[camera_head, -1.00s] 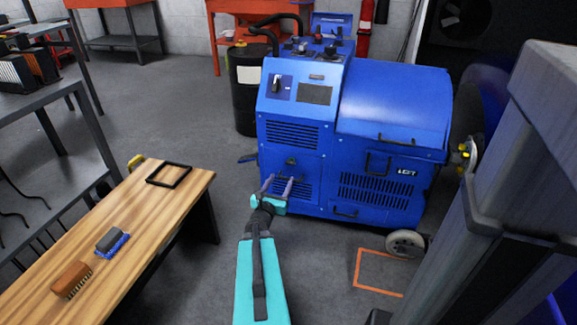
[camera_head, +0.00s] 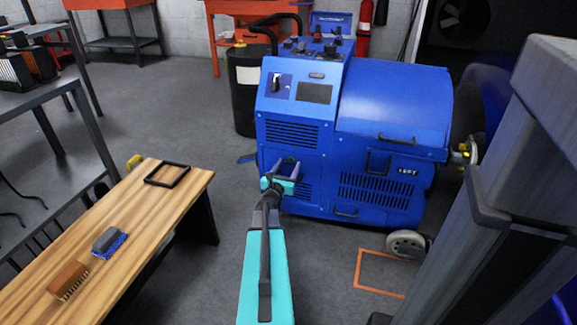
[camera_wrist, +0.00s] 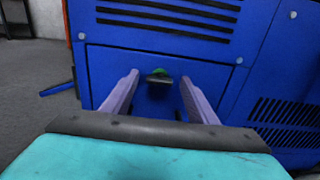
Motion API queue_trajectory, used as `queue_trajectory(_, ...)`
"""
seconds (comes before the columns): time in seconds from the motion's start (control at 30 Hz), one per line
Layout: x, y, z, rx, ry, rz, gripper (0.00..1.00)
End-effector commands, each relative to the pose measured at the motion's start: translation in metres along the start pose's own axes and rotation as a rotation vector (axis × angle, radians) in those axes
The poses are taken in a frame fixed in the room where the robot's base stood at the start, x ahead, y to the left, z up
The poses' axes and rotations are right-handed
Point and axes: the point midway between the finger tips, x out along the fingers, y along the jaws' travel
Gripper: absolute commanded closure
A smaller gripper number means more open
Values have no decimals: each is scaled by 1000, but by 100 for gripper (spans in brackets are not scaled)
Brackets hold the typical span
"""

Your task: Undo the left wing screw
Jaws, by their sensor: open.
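A small dark fitting with a green top (camera_wrist: 159,77) sits near the upper middle of the lower blue panel (camera_wrist: 105,62); it looks like the wing screw. In the wrist view it shows between the fingertips of my gripper (camera_wrist: 158,80). My gripper is open, its two grey-purple fingers pointing at the panel, one on each side of the fitting. I cannot tell whether they touch it.
The blue dynamometer cabinet (camera_head: 395,100) has a handle and vents on its right side and a caster (camera_head: 407,243) below. A wooden bench (camera_head: 110,230) with brushes and a black frame (camera_head: 167,174) stands at left. A black drum (camera_head: 243,90) stands behind.

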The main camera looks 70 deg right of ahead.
Motion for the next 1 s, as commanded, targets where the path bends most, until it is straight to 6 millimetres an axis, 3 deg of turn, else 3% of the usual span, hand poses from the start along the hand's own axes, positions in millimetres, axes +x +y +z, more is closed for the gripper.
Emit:
queue_trajectory(0.5,10,1,1,1,0,1,47)
queue_trajectory(0.57,10,1,0,1,0,1,54)
queue_trajectory(0.77,10,1,0,1,0,2,87)
queue_trajectory(0.8,19,2,0,1,-1,2,88)
queue_trajectory(1.0,10,2,0,-9,0,3,88)
